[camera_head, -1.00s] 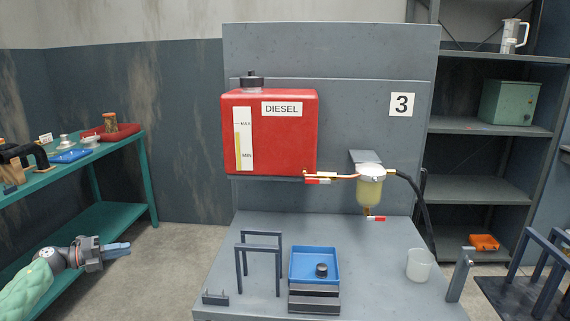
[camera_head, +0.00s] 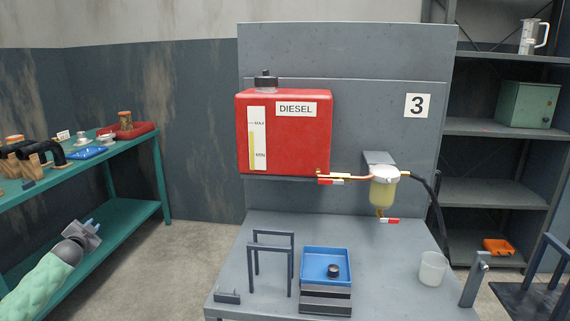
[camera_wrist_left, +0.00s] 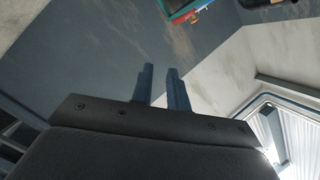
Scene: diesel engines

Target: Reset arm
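My left gripper (camera_head: 93,224) is at the lower left of the head view, in front of the green shelf table and well left of the workbench. Its fingers point up and to the right. In the left wrist view the two blue-grey fingers (camera_wrist_left: 160,88) stand a small gap apart with nothing between them. My right gripper does not show in either view.
A green two-level table (camera_head: 166,190) with parts and trays stands at the left, close to my left arm. The grey workbench (camera_head: 385,285) bears a blue tray (camera_head: 312,272), a frame stand (camera_head: 254,262) and a white cup (camera_head: 433,268). A red diesel tank (camera_head: 290,145) hangs above it.

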